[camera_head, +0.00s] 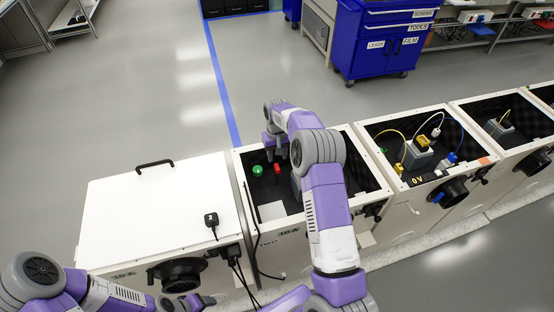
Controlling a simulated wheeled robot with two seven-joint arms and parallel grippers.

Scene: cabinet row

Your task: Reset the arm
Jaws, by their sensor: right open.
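My right arm (325,190) reaches up from the bottom and bends over an open white cabinet. Its gripper (277,150) points down over the dark inside of that cabinet, near a green button (257,170) and a red button (277,168). The jaws are open and I see nothing held in them. My left arm (75,290) lies low at the bottom left, in front of the closed white cabinet. The left gripper (190,301) is small and partly cut by the bottom edge, so its jaws cannot be made out.
A closed white cabinet (140,205) with a black handle (155,164) stands left of the open one (238,165). More open cabinets with cables and grey boxes (418,153) run to the right. A blue tool cart (380,40) stands behind.

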